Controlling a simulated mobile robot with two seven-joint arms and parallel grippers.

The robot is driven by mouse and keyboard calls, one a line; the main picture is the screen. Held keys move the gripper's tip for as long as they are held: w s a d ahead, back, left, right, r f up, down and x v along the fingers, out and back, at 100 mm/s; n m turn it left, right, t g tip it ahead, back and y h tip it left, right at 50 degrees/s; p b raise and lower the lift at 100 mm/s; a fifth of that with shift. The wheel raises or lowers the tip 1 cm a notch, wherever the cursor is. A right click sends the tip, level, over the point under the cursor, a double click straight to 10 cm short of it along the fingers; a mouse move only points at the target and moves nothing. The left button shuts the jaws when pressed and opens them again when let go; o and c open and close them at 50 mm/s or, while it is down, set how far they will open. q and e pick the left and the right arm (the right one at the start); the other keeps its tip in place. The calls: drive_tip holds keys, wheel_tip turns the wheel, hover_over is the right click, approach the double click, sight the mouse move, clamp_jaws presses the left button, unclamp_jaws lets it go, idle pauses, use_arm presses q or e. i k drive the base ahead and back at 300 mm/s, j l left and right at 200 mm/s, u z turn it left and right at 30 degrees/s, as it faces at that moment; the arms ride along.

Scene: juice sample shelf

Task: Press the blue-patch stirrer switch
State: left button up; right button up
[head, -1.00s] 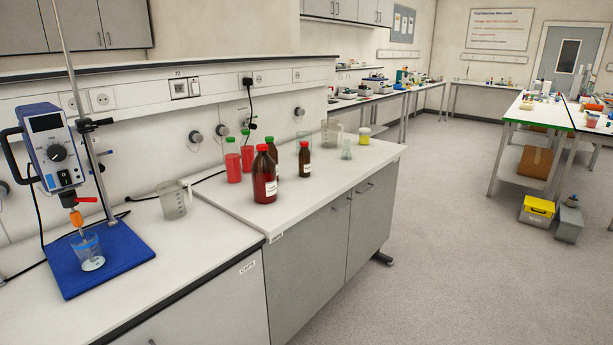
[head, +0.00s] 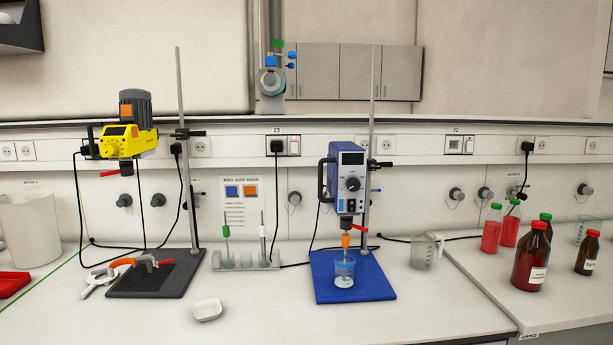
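A blue overhead stirrer (head: 347,172) is clamped to a stand on a blue base plate (head: 378,287), right of centre. Its front has a dark display, a round knob (head: 352,184) and a small black switch (head: 351,206) below the knob. Its stirring shaft reaches into a clear beaker (head: 344,271). A yellow stirrer (head: 130,140) with an orange patch (head: 126,111) hangs on another stand at left. Neither of my grippers is in view.
A wall notice (head: 240,204) shows a blue and an orange square. A rack of tubes (head: 246,263) and a small white dish (head: 207,310) stand between the stirrers. A glass jug (head: 426,251) and several bottles stand at right. The front of the bench is mostly clear.

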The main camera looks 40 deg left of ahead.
sight(351, 202)
drive_tip(key=j+u, duration=0.25)
drive_tip(key=u, duration=0.2)
drive_tip(key=k+j+u, duration=0.1)
drive_tip(key=j+u, duration=0.35)
drive_tip(key=l, duration=0.15)
